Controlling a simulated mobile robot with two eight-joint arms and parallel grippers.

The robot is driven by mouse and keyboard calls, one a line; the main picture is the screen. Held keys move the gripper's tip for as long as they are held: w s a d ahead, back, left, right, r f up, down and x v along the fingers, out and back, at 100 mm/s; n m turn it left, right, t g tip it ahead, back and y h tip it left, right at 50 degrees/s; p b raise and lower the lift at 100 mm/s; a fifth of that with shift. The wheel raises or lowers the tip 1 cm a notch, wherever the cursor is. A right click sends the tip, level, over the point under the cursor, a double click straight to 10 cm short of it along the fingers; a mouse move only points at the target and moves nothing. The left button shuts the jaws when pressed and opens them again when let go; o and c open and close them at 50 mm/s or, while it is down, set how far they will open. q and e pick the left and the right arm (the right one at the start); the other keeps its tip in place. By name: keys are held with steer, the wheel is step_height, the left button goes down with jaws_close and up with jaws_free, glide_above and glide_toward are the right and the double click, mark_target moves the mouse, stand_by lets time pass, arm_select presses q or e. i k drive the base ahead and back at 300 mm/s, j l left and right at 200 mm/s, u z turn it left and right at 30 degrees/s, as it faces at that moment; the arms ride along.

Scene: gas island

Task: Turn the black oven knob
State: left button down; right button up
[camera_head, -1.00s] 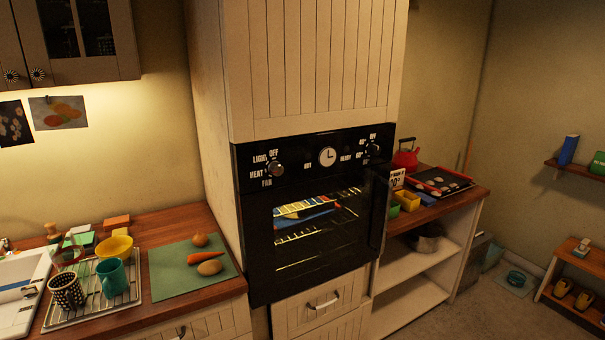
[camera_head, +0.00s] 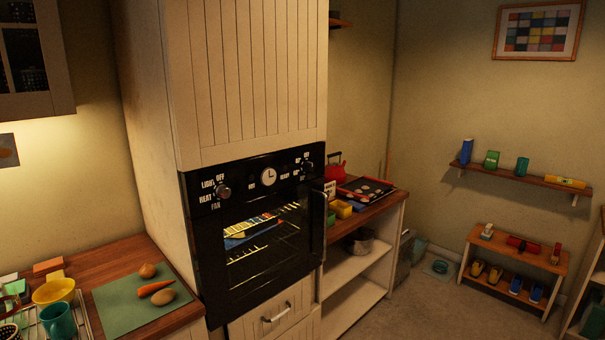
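The black oven (camera_head: 207,255) is built into a tall pale wooden cabinet, left of the picture's middle. Its control panel has a round knob (camera_head: 224,192) on the left, by the words light, off, heat and fan. A second knob (camera_head: 307,171) is on the right side of the panel, with small lettering around it. A white round clock (camera_head: 269,177) sits between them. Neither of my grippers is in view.
A wooden counter (camera_head: 100,262) on the left holds a green board (camera_head: 118,307) with vegetables. Right of the oven, a shelf unit (camera_head: 345,296) holds a red kettle (camera_head: 334,168) and a black tray (camera_head: 352,193). Floor (camera_head: 420,315) is clear at the lower right.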

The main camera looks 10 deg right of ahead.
mark_target(308, 165)
steer(key=i+l+z, duration=0.15)
steer(key=i+l, duration=0.15)
steer(key=i+l+z, duration=0.2)
steer(key=i, duration=0.25)
steer(key=i+l+z, duration=0.15)
steer(key=i+l, duration=0.15)
steer(key=i, duration=0.1)
